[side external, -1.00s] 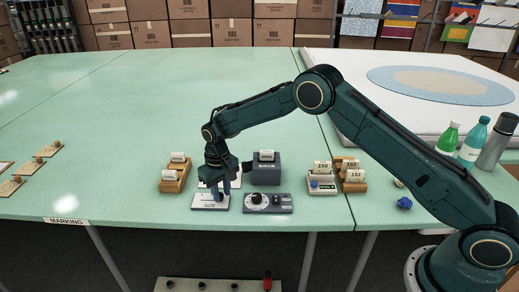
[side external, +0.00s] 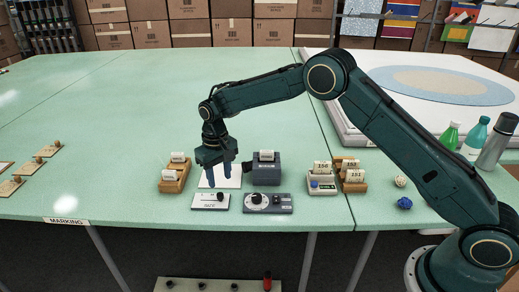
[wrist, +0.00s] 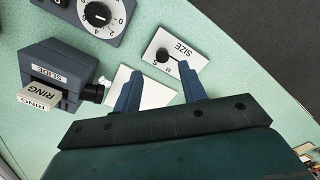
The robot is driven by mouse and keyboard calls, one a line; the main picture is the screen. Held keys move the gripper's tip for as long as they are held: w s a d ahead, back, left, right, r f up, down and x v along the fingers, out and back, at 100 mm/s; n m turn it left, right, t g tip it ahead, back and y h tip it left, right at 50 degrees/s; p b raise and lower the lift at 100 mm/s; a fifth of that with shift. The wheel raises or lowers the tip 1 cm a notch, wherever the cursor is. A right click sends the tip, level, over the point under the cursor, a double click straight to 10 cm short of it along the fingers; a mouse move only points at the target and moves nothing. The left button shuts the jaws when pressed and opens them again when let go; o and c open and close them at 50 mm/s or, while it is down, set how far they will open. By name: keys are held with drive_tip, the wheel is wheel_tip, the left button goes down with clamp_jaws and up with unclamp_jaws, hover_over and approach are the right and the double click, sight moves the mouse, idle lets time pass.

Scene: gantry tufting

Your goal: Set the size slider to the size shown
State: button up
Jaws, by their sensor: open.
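The size slider is a small white panel (side external: 209,203) at the table's front edge, lettered SIZE in the wrist view (wrist: 189,46). Its black knob (side external: 220,196) stands toward the panel's right end in the side view; the knob also shows in the wrist view (wrist: 162,55). My gripper (side external: 220,185) is open and empty above and just behind the panel, its fingers pointing down. In the wrist view its blue fingers (wrist: 160,85) are spread apart, clear of the knob. I cannot make out a size shown on any card.
A dial panel (side external: 267,203) sits right of the slider, with a grey box (side external: 266,174) holding a card behind it. Wooden card holders (side external: 174,180) stand left; numbered cards (side external: 322,168) stand right.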

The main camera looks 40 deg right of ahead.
sight(222, 194)
wheel_tip(222, 194, up, 8)
drive_tip(key=shift+f, duration=0.15)
idle(0.3)
drive_tip(key=s+d+r+t, duration=0.1)
drive_tip(key=s+d+r, duration=0.3)
drive_tip(key=s+r, duration=0.5)
drive_tip(key=s+d+r+t, duration=0.2)
drive_tip(key=s+d+r, duration=0.1)
drive_tip(key=s+r, duration=0.6)
drive_tip(key=s+d+f+t, duration=0.1)
drive_tip(key=s+d, duration=0.1)
drive_tip(key=s, duration=0.9)
drive_tip(key=s+d+f+t, duration=0.1)
drive_tip(key=s+d, duration=0.1)
drive_tip(key=s, duration=0.9)
drive_tip(key=shift+s+f+t, duration=0.3)
